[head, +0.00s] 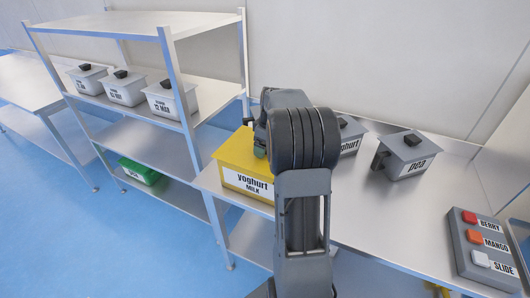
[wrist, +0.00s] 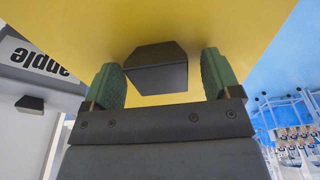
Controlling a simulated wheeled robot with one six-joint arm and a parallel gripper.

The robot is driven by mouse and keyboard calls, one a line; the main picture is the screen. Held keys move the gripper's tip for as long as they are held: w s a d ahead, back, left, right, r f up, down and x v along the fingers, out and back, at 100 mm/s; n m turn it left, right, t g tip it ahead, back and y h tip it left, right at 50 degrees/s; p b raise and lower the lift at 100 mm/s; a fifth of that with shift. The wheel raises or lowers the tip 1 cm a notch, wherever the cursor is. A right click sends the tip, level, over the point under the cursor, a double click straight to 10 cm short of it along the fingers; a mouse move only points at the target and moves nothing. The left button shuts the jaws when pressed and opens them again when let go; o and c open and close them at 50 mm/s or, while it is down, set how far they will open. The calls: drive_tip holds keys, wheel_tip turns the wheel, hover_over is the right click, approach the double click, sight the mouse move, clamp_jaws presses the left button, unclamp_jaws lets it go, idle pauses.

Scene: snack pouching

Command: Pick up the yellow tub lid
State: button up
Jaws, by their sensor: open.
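The yellow tub (head: 243,180), labelled "yoghurt MILK", stands on the steel bench with its yellow lid (head: 235,146) on top; my arm covers part of it. In the wrist view the lid (wrist: 215,28) fills the upper picture, with its black handle (wrist: 156,72) in the middle. My gripper (wrist: 163,84) is open, with one green finger on each side of the handle. Gaps show between the fingers and the handle. In the head view my gripper (head: 259,142) is mostly hidden by my own wrist, over the tub.
A button panel (head: 483,250) is at front right. Grey tubs (head: 125,90) and a green box (head: 139,171) sit on the left rack. Bench space near "pea" is clear.

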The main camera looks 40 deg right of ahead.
drive_tip(key=shift+c, duration=0.5)
drive_tip(key=c, duration=1)
drive_tip(key=shift+r, duration=0.1)
